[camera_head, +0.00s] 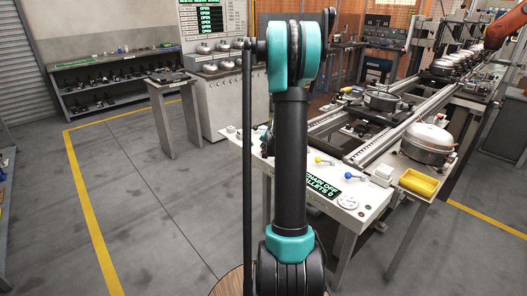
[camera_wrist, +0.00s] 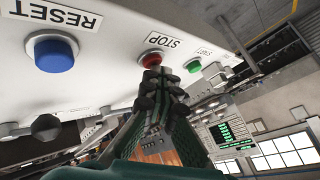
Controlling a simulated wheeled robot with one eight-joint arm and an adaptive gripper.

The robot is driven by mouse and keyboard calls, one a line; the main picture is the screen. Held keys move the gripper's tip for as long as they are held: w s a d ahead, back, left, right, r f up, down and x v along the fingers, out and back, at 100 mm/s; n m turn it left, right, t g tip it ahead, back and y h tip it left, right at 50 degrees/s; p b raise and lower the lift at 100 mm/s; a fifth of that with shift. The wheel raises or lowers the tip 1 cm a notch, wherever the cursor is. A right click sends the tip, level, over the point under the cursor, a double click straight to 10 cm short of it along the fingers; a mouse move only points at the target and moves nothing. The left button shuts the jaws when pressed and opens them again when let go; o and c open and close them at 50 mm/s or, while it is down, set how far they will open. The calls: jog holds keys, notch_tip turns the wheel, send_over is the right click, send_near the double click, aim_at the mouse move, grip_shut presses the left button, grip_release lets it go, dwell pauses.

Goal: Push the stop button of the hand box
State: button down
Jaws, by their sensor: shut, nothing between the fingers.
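In the wrist view the white hand box (camera_wrist: 105,55) fills the upper left, its lettering upside down. Its red stop button (camera_wrist: 152,59) sits under the STOP label, between a blue reset button (camera_wrist: 55,52) and a green button (camera_wrist: 194,66). My gripper (camera_wrist: 160,76) is shut and empty, its dark fingertips right at the red button and covering its lower part. I cannot tell whether they touch it. In the head view my gripper and the hand box cannot be made out; my raised arm blocks the middle.
In the head view a white control desk (camera_head: 345,198) with a green display stands right of my arm. Behind it are conveyor rails (camera_head: 392,133), a silver compressor (camera_head: 428,143) and a yellow tray (camera_head: 418,183). A small table (camera_head: 170,81) stands left; floor there is clear.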

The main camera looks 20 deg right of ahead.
jog(key=shift+r, duration=0.9)
jog(key=shift+r, duration=2.5)
